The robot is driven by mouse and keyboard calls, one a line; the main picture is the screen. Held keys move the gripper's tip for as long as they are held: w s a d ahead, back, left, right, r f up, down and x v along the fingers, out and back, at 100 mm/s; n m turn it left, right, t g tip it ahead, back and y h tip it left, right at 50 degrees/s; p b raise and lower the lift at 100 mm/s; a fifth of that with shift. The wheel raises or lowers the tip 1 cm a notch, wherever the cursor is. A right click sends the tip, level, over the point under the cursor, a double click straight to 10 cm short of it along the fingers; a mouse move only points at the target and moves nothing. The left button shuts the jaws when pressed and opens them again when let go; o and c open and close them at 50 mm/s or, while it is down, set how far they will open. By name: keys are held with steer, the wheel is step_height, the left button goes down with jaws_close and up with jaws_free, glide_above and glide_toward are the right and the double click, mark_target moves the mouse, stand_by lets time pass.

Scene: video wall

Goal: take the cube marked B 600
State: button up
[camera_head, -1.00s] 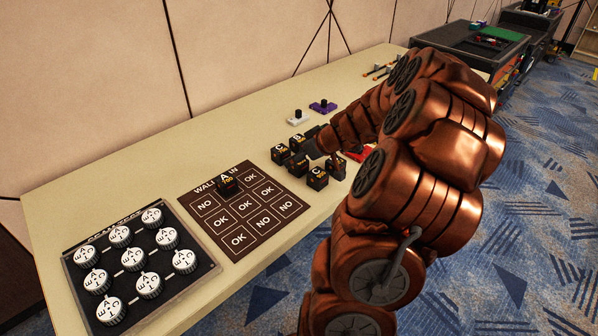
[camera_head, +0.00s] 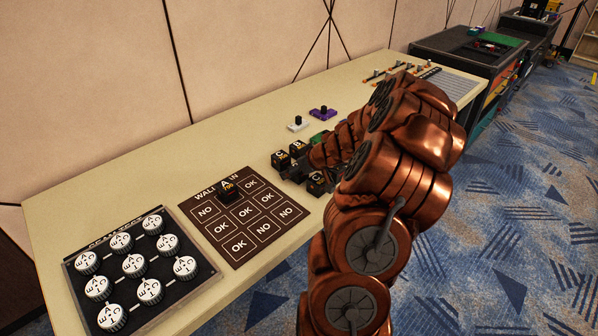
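Several small black lettered cubes stand in a cluster on the table, right of the board. A cube with a yellow B (camera_head: 298,148) is at the back of the cluster; its number is too small to read. A cube marked C (camera_head: 281,160) stands to its left, and another C cube (camera_head: 317,183) stands nearer the front edge. My gripper (camera_head: 291,172) is low among these cubes, in front of the B cube. My arm hides much of it and some cubes, so I cannot tell whether its fingers are open.
A brown board (camera_head: 206,208) with OK and NO squares holds a black cube marked A (camera_head: 227,189). A dark panel of white knobs (camera_head: 186,292) lies at the left. White (camera_head: 297,125) and purple (camera_head: 322,113) blocks with black knobs stand behind the cubes. The table's front strip is bare.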

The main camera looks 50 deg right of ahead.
steer(key=shift+w+f, duration=0.15)
steer(key=shift+f, duration=0.05)
steer(key=c, duration=1.3)
steer(key=shift+r, duration=0.2)
